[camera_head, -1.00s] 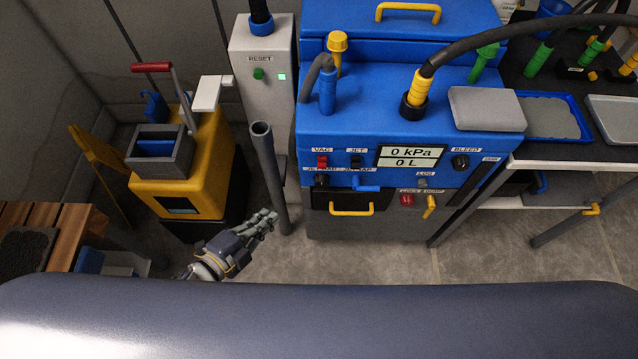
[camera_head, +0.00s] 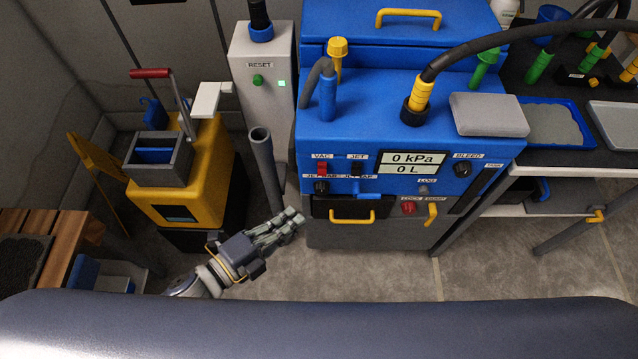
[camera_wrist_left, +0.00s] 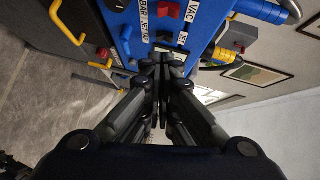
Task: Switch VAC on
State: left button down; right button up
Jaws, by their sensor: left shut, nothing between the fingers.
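The blue machine (camera_head: 345,225) has a control panel on its front. The red VAC switch (camera_head: 322,169) sits below its VAC label at the panel's left, beside the black JET switch (camera_head: 356,169). The display (camera_head: 408,162) reads 0 kPa and 0 L. My left gripper (camera_head: 296,216) is shut and empty, low and left of the panel, apart from the switch in the head view. In the left wrist view the fingers (camera_wrist_left: 163,60) point at the panel, with the red VAC switch (camera_wrist_left: 168,10) beyond them near the top.
A grey upright tube (camera_head: 264,160) stands left of the machine, close to my left arm. A yellow drawer handle (camera_head: 352,218) juts out below the panel. Floor in front is clear.

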aim_at(322, 168)
pick_arm(q)
jog(key=w+d+f+p, duration=0.1)
jog(key=w+d+f, duration=0.1)
jog(key=w+d, duration=0.4)
jog(key=w, duration=0.3)
jog(key=shift+w+p, duration=0.3)
jog(key=shift+w, duration=0.1)
jog(key=shift+f, duration=0.1)
